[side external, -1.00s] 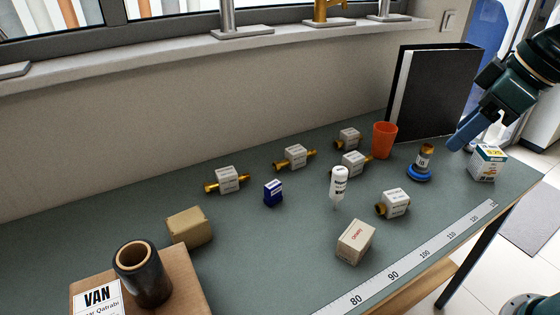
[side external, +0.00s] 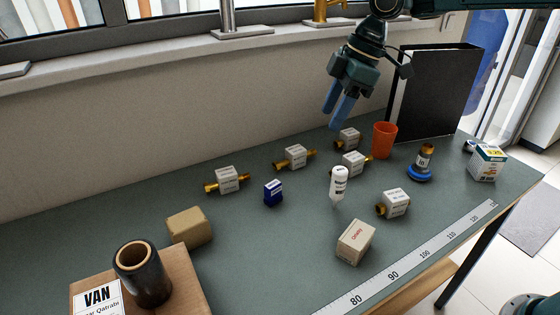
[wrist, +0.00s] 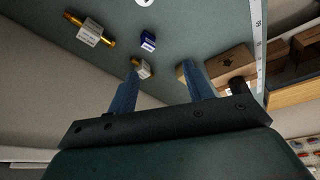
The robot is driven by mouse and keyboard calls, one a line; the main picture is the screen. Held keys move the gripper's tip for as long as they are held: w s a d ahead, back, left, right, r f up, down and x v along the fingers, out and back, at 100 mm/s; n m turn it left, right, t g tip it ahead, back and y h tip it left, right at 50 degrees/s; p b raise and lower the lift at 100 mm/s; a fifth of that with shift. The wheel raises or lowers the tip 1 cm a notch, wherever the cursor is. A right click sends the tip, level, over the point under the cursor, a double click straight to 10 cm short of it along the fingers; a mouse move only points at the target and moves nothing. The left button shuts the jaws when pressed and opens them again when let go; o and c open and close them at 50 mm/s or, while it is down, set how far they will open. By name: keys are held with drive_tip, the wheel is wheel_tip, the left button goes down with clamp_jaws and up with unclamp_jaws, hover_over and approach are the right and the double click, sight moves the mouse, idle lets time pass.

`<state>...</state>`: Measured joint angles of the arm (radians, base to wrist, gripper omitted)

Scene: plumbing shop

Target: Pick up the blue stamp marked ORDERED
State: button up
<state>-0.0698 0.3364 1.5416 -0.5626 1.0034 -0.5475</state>
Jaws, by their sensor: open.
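The blue stamp (side external: 273,192) is a small dark blue block with white marks, too small to read. It stands on the green bench left of the white bottle in the side view. It also shows in the wrist view (wrist: 148,40), near the top, beyond the fingertips. My gripper (side external: 333,117) is open and empty, well above the bench, up and to the right of the stamp. In the wrist view its two blue fingers (wrist: 160,68) are spread apart, with a labelled fitting showing in the gap.
Labelled brass fittings (side external: 227,180) lie around the stamp. The white bottle (side external: 339,183), a cream box (side external: 355,242) and an orange cup (side external: 385,140) stand to its right. A tan block (side external: 189,227) is to its left. A black binder (side external: 436,94) stands by the wall.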

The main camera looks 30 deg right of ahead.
drive_tip(key=w+a+f+n+g, duration=0.1)
drive_tip(key=w+a+f+n, duration=0.3)
drive_tip(key=w+f, duration=0.35)
drive_tip(key=n+g, duration=0.2)
drive_tip(key=n, duration=0.2)
hover_over(273, 184)
drive_tip(key=d, duration=0.2)
wheel_tip(273, 184, down, 9)
drive_tip(key=shift+w+f+y, duration=0.25)
drive_tip(key=shift+f+y, duration=0.15)
drive_tip(key=shift+f, duration=0.1)
drive_tip(key=shift+f, duration=0.1)
drive_tip(key=shift+a+f, duration=0.2)
drive_tip(key=shift+f, duration=0.3)
drive_tip(key=shift+x, duration=3.15)
drive_tip(key=shift+c, duration=0.2)
drive_tip(key=c, duration=1)
